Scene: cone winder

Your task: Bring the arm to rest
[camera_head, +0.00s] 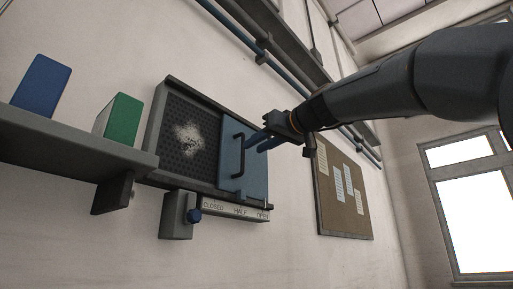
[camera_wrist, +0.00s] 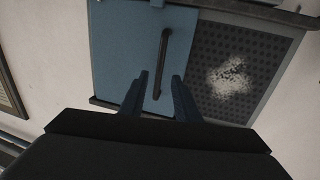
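My gripper (camera_head: 258,141) is open and empty, with its two blue fingers apart in front of a blue sliding panel (camera_head: 257,180). A dark bar handle (camera_head: 236,160) is on the panel. In the head view the fingertips are to the right of the handle and look clear of it. In the wrist view the handle (camera_wrist: 164,55) appears between the fingertips (camera_wrist: 159,76); the depth gap is hard to judge there. The panel is at the right of its frame, by the OPEN end of the label strip (camera_head: 238,211). The perforated screen (camera_head: 172,155) is uncovered.
White fluff (camera_head: 187,138) is on the screen. A grey shelf (camera_head: 70,140) at the left carries a blue block (camera_head: 42,86) and a green block (camera_head: 122,119). A notice board (camera_head: 345,200) and pipes are near my arm.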

